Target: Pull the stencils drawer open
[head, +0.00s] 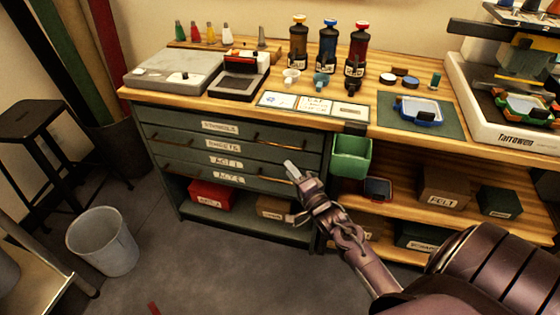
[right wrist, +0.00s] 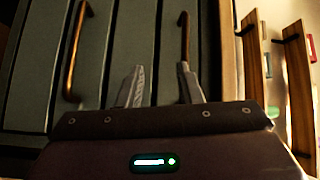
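The stencils drawer (head: 220,127) is the top one in the green cabinet (head: 148,150) under the worktable. Its front looks flush with the drawers below. Thin brass bar handles run across the drawer fronts; one upper handle (head: 280,145) shows at the right. My right gripper (head: 293,192) is open and empty in front of the cabinet's right side, low in the head view. In the right wrist view its two fingers (right wrist: 160,88) are apart and point at the drawer fronts. One handle (right wrist: 184,45) shows beyond the right finger, another (right wrist: 75,50) farther left. Contact is not visible. My left gripper is out of view.
A green bin (head: 351,157) hangs at the table edge, right of the drawers. A red box (head: 210,195) sits on the shelf below them. A waste bin (head: 102,242) and a black stool (head: 35,120) stand at left. The floor before the cabinet is mostly clear.

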